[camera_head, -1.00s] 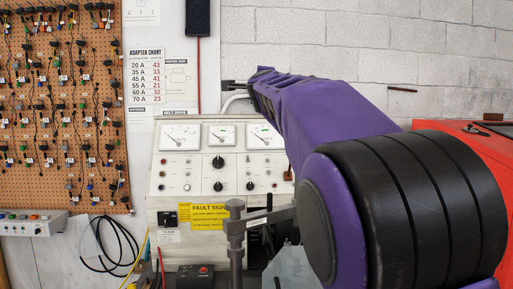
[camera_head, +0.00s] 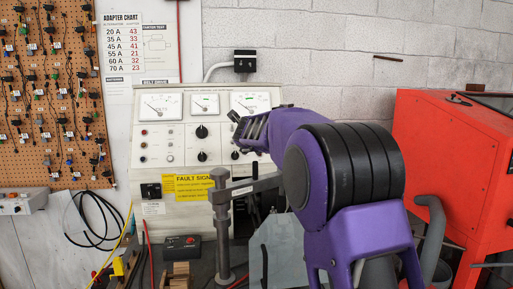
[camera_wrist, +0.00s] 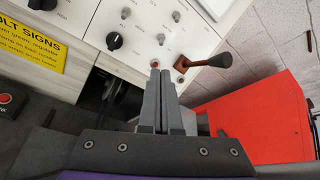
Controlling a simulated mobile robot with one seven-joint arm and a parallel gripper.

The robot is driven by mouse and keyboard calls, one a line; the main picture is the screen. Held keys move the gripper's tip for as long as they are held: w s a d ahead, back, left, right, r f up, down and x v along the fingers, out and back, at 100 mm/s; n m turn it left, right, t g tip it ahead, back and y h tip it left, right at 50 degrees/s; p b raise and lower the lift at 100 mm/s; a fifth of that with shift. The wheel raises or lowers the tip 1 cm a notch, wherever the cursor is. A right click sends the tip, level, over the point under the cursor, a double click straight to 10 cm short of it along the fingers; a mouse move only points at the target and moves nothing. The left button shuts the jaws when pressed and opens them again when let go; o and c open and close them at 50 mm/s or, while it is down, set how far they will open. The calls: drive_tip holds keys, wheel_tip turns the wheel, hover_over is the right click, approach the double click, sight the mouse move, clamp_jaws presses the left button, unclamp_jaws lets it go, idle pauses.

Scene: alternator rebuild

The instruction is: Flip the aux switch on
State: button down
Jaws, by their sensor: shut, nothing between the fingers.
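The test bench panel (camera_head: 171,136) is cream with dials, knobs and small toggles. In the wrist view a lever with a black knob (camera_wrist: 221,61) sits on a rust-coloured base near the panel's right edge. Small metal toggles (camera_wrist: 161,39) stand left of it, beside a red button or light (camera_wrist: 155,64). Labels are too small to read, so I cannot tell which is the aux switch. My gripper (camera_wrist: 164,72) is shut and empty, its tips just below the red button and left of the lever's base; contact is unclear. In the head view my arm hides the panel's right side.
A grey post with a crossbar (camera_head: 222,225) stands before the panel. A yellow fault sign (camera_head: 195,187) is on the panel's lower front. A red cabinet (camera_head: 447,165) stands to the right. A small black box with a red button (camera_head: 181,246) lies below.

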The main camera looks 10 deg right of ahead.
drive_tip(key=shift+w, duration=0.1)
drive_tip(key=p+x, duration=0.2)
drive_tip(key=x, duration=0.8)
drive_tip(key=shift+s+r, duration=0.1)
drive_tip(key=shift+s, duration=0.1)
drive_tip(key=shift+w+d, duration=0.1)
drive_tip(key=shift+w, duration=0.05)
